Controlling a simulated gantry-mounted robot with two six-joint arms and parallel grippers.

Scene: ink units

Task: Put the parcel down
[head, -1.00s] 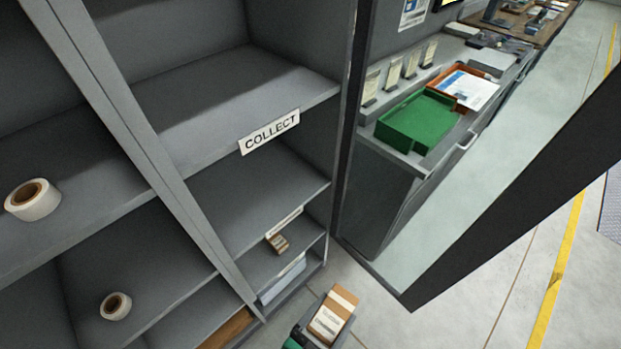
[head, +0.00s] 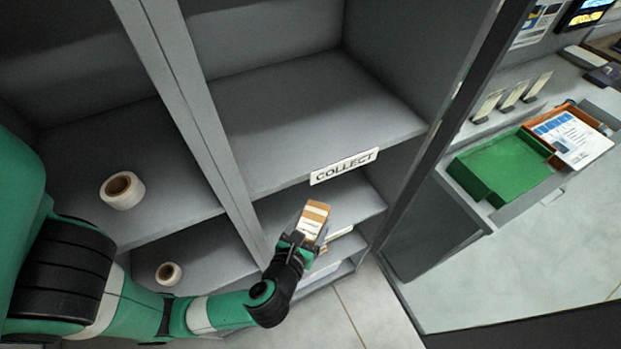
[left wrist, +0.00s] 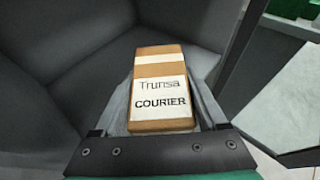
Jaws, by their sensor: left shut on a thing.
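The parcel (head: 313,218) is a small brown box with white labels, held up in front of the shelving unit below the COLLECT sign (head: 344,166). My left gripper (head: 297,240) is shut on it. In the left wrist view the parcel (left wrist: 160,80) lies between the fingers, its label reading "Trunsa COURIER". The COLLECT shelf (head: 300,120) above the sign is bare. The parcel hides part of the lower shelves. My right gripper is not in view.
Rolls of tape stand on the left shelves (head: 122,190), one lower down (head: 168,273). An upright divider (head: 205,120) parts the shelf bays. To the right, a counter holds a green tray (head: 503,166) and an orange tray (head: 590,118) with papers.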

